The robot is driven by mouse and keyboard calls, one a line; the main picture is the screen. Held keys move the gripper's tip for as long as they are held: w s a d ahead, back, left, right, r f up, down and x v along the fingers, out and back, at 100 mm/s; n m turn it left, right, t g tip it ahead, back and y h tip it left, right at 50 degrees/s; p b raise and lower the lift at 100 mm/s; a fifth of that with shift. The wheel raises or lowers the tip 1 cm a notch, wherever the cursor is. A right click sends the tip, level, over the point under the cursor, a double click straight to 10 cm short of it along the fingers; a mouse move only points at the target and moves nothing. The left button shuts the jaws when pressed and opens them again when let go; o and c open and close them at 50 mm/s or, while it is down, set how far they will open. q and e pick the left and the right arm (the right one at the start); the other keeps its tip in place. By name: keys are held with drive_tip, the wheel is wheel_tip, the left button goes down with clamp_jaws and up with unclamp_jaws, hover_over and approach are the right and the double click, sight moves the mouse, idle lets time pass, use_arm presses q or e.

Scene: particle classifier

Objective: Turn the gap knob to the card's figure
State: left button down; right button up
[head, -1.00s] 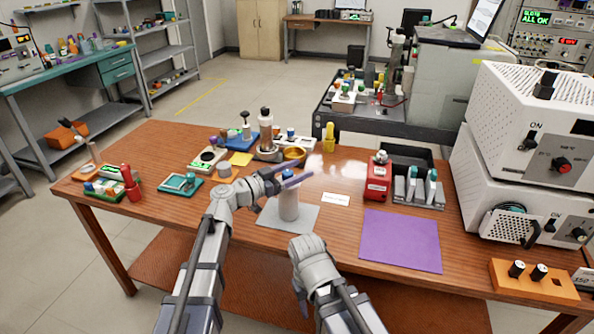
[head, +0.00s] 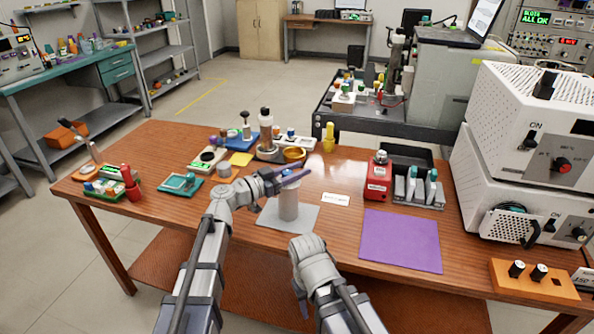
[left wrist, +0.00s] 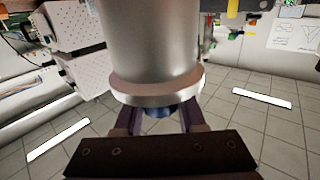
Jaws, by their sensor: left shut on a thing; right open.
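The particle classifier appears to be the upright grey cylinder (head: 289,208) on a grey mat (head: 272,219) near the front middle of the table. In the left wrist view its metal body (left wrist: 150,45) fills the upper middle, with a wide flange and a blue knob (left wrist: 172,110) at its end. My left gripper (head: 293,178) is at the cylinder's top, its purple fingers on either side of the knob and shut on it. A small white card (head: 335,199) lies right of the mat; its figure is too small to read. My right gripper (head: 302,303) is open, low at the table's front edge.
A purple mat (head: 401,240) lies bare at the right. A red box (head: 378,180) and a grey rack (head: 419,196) stand behind it. Large white instruments (head: 520,185) border the right side.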

use_arm(q)
drive_tip(key=m+g+h, duration=0.1)
drive_tip(key=m+g, duration=0.1)
drive_tip(key=shift+g+h, duration=0.3)
drive_tip(key=shift+g, duration=0.1)
drive_tip(key=shift+s+d+m+g+h, duration=0.15)
drive_tip(key=shift+s+m+g+h, duration=0.25)
drive_tip(key=shift+m+g, duration=0.45)
drive_tip(key=c, duration=0.5)
unclamp_jaws()
drive_tip(key=v, duration=0.7)
drive_tip(key=shift+a, duration=0.4)
drive_tip(key=shift+s+n, duration=0.15)
drive_tip(key=shift+n, duration=0.1)
